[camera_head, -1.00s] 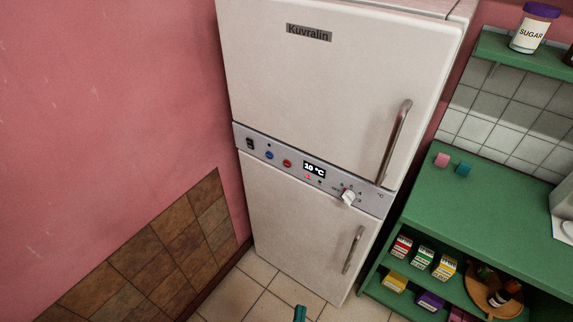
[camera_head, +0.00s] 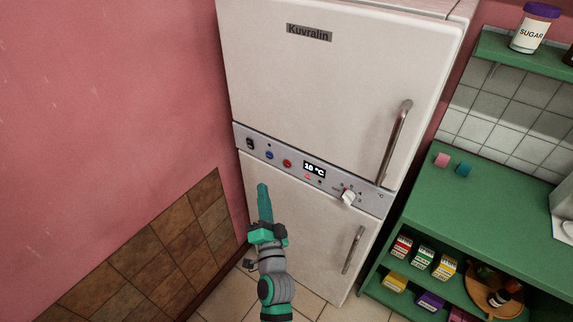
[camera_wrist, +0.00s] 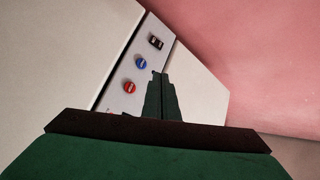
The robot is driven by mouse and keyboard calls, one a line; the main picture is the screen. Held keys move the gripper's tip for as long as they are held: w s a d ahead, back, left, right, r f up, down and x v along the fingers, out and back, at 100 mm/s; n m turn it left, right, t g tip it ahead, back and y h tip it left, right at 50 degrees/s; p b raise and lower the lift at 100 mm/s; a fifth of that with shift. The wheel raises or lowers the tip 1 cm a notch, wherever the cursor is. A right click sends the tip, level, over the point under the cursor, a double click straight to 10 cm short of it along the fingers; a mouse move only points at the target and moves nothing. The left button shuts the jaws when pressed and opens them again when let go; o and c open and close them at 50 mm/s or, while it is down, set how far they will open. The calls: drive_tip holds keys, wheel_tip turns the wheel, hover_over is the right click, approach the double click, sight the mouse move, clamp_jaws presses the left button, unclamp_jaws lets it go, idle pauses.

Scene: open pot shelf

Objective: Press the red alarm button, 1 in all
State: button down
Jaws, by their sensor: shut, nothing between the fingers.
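The red alarm button (camera_head: 287,163) is a small round knob on the grey control strip of the white fridge, between a blue button (camera_head: 269,155) and the temperature display (camera_head: 314,168). In the wrist view the red button (camera_wrist: 130,87) shows to the left of my fingertips, with the blue button (camera_wrist: 141,62) above it. My gripper (camera_head: 263,188) is shut and empty. It points up in front of the lower fridge door, with its tip below and left of the red button in the head view. The tip appears apart from the buttons.
A black switch (camera_head: 250,143) sits at the strip's left end and a white dial (camera_head: 348,197) to the right. Door handles (camera_head: 395,143) stick out at the right. A green shelf unit (camera_head: 500,205) stands at right; a pink wall (camera_head: 110,90) is at left.

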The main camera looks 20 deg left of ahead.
drive_tip(key=shift+w, duration=0.1)
idle(0.3)
approach(287, 164)
drive_tip(key=w+a+r, duration=0.1)
drive_tip(key=w+a, duration=0.3)
drive_tip(key=shift+a+r, duration=0.25)
drive_tip(key=shift+a, duration=0.05)
drive_tip(key=shift+w, duration=0.1)
idle(1.8)
drive_tip(key=shift+w+d, duration=0.1)
drive_tip(key=shift+w, duration=0.35)
drive_tip(key=shift+s+d, duration=0.1)
drive_tip(key=shift+s, duration=0.05)
drive_tip(key=shift+w+d, duration=0.1)
drive_tip(key=shift+w, duration=0.3)
idle(0.6)
drive_tip(key=shift+s+a, duration=0.25)
drive_tip(key=shift+s, duration=0.5)
